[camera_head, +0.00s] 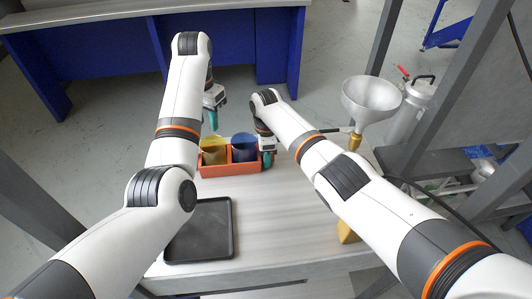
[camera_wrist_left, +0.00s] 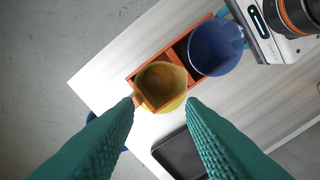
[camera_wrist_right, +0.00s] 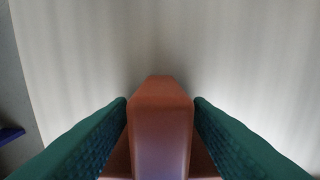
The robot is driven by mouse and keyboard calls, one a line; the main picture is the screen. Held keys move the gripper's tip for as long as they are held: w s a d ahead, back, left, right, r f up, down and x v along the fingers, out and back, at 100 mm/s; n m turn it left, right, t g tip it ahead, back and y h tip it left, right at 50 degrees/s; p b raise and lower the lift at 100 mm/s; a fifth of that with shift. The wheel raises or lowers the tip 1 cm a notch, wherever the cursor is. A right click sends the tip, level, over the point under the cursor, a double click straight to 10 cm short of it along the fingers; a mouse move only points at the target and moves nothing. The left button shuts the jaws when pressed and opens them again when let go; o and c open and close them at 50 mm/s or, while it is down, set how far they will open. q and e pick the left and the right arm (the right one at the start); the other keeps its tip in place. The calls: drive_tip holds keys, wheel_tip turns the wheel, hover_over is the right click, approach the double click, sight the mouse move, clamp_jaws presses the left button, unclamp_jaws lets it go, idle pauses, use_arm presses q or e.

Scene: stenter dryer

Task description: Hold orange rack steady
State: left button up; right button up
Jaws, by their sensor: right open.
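The orange rack (camera_head: 217,172) stands on the light table and holds a yellow cup (camera_head: 213,155) and a blue cup (camera_head: 243,151). My right gripper (camera_head: 267,159) is at the rack's right end. In the right wrist view its green fingers (camera_wrist_right: 160,103) are open, one on each side of an orange part of the rack (camera_wrist_right: 160,110); whether they touch it is hard to tell. My left gripper (camera_head: 213,121) is raised above the rack's far side. In the left wrist view it is open and empty (camera_wrist_left: 160,102), with the yellow cup (camera_wrist_left: 162,84) below, beyond its fingertips.
A black tray (camera_head: 203,230) lies on the table in front of the rack. A funnel (camera_head: 371,98) stands at the right back, beside a metal canister (camera_head: 409,112). A yellow object (camera_head: 346,233) is partly hidden by my right arm. The table's middle is clear.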

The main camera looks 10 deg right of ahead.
clamp_jaws()
use_arm(q)
drive_tip(key=o, duration=0.6)
drive_tip(key=shift+a+r+n, duration=0.1)
drive_tip(key=shift+r+n, duration=0.1)
drive_tip(key=shift+n, duration=0.1)
drive_tip(key=shift+o, duration=0.3)
drive_tip(key=n, duration=0.1)
drive_tip(key=r+n, duration=0.1)
drive_tip(key=shift+s+a+r+n, duration=0.1)
drive_tip(key=shift+s+a+n, duration=0.1)
drive_tip(key=shift+s+n, duration=0.15)
approach(212, 146)
drive_tip(key=shift+n, duration=0.25)
drive_tip(key=shift+s+d+f, duration=0.1)
drive_tip(key=shift+s+f, duration=0.45)
drive_tip(key=shift+f, duration=0.55)
drive_tip(key=shift+s+d+f, duration=0.1)
drive_tip(key=shift+s+f, duration=0.5)
drive_tip(key=shift+f, duration=0.5)
drive_tip(key=shift+s+d+f, duration=0.1)
drive_tip(key=shift+s+f, duration=0.45)
drive_tip(key=shift+f, duration=0.55)
